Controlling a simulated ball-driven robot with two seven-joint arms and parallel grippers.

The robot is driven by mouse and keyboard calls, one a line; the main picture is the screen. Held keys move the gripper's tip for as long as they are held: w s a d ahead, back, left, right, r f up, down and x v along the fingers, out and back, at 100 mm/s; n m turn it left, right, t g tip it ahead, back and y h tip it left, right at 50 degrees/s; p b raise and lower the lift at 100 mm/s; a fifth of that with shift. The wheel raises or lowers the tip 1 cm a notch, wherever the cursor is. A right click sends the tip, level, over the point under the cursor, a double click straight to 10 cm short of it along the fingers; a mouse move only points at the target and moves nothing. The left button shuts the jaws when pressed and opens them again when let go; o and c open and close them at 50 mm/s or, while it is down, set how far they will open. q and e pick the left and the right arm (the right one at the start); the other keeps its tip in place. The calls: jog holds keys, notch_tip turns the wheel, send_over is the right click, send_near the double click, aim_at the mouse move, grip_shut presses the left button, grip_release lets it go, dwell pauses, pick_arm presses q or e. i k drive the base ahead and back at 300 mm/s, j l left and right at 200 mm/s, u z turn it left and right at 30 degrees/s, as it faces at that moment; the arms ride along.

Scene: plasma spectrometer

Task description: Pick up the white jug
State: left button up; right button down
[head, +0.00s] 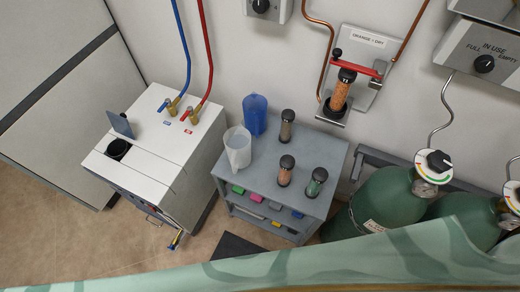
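The white jug (237,148) stands upright on the left part of the top of a small grey cart (255,167). It looks translucent and open at the top. A blue bottle (255,114) stands close behind it to the right. Neither of my grippers shows in the head view, so nothing of mine is seen at the jug.
Several dark-capped cartridges, one orange (286,171) and one green (316,182), stand on the cart. A white chiller box (160,150) with blue and red hoses is left. Green gas cylinders (385,200) stand right. A pale green patterned surface (300,265) crosses the bottom.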

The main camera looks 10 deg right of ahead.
aim_at(237, 139)
jog(key=k+j+u, duration=0.2)
jog(key=u, duration=0.25)
jog(key=k+j+u, duration=0.15)
jog(key=u, duration=0.3)
jog(key=j+z, duration=0.1)
jog(key=z, duration=1)
